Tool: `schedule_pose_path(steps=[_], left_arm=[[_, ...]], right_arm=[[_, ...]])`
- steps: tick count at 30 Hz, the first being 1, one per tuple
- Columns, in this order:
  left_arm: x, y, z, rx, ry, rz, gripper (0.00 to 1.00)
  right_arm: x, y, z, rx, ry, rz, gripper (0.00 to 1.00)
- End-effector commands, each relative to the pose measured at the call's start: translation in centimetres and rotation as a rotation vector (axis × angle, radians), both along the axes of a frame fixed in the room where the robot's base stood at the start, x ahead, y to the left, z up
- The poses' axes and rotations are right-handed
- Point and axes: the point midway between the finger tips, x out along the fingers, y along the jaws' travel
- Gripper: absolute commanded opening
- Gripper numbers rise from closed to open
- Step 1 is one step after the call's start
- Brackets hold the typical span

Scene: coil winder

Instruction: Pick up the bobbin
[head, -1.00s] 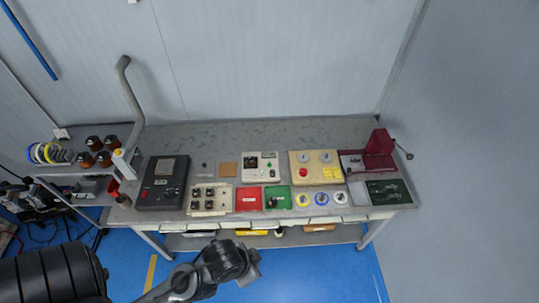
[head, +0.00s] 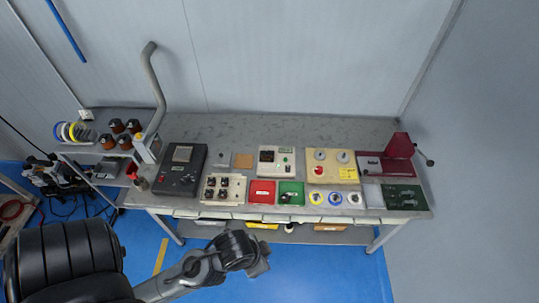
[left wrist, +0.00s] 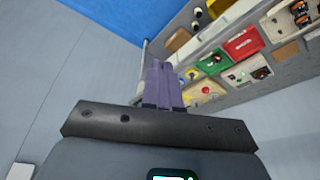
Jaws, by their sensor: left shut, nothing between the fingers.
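Several small round spools lie in a row at the bench's front right: a yellow one (head: 316,198), a blue one (head: 335,198) and a white one (head: 353,198). Several dark brown spools (head: 116,126) stand on the side shelf at left. I cannot tell which of these is the bobbin. My left gripper (head: 263,268) is in front of the bench, apart from everything on it. In the left wrist view its purple fingers (left wrist: 163,84) are together and empty. My right gripper is not in view.
The bench (head: 260,130) holds a black control box (head: 180,168), a red tray (head: 262,192), a green tray (head: 291,193), a beige panel (head: 340,166) and a dark red device (head: 398,150). A grey curved post (head: 150,75) rises at left. The back strip of bench is clear.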

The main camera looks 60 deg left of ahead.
Motion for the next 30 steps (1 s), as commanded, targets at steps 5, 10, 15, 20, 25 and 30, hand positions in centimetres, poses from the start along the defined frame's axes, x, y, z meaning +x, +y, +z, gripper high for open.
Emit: schedule_pose_path(steps=[5, 10, 15, 20, 25, 30], left_arm=[[0.00, 0.00, 0.00, 0.000, 0.000, 0.000, 0.00], [0.00, 0.00, 0.00, 0.000, 0.000, 0.000, 0.00], [0.00, 0.00, 0.00, 0.000, 0.000, 0.000, 0.05], [0.00, 0.00, 0.00, 0.000, 0.000, 0.000, 0.29], [0.00, 0.00, 0.00, 0.000, 0.000, 0.000, 0.55], [0.01, 0.00, 0.00, 0.000, 0.000, 0.000, 0.57]], right_arm=[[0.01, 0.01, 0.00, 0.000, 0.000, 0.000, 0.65], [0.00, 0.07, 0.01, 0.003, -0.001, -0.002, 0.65], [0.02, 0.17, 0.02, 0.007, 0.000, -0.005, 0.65], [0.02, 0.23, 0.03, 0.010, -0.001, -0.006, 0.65], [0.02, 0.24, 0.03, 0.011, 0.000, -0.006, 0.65], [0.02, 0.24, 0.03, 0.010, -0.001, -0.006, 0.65]])
